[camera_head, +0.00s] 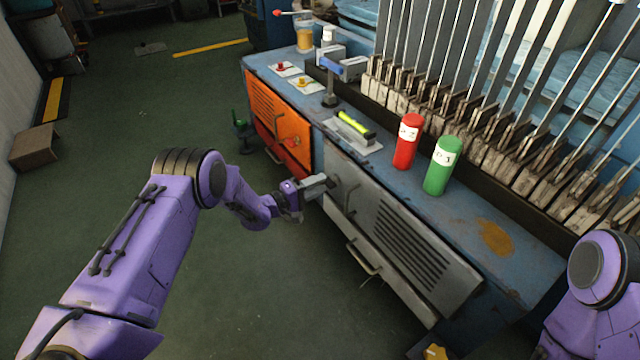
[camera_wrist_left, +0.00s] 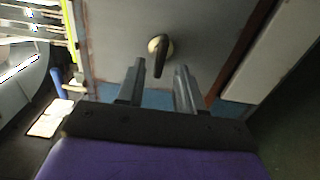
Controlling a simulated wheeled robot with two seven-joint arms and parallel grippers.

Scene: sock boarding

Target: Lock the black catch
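The black catch (camera_wrist_left: 162,54) is a small dark lever on a round pale brass base, fixed to a grey door (camera_wrist_left: 110,40). In the left wrist view it points roughly toward my left gripper (camera_wrist_left: 158,72). The gripper is open, with its two fingers apart and the lever's tip in line with the gap. I cannot tell whether a finger touches it. In the head view my left gripper (camera_head: 326,182) is at the upper left part of the grey louvred door (camera_head: 400,235). My right arm shows at the right edge; its gripper is out of view.
An orange door (camera_head: 280,120) is left of the grey one. Metal forms line the bench's back. The green floor left of the bench is mostly clear.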

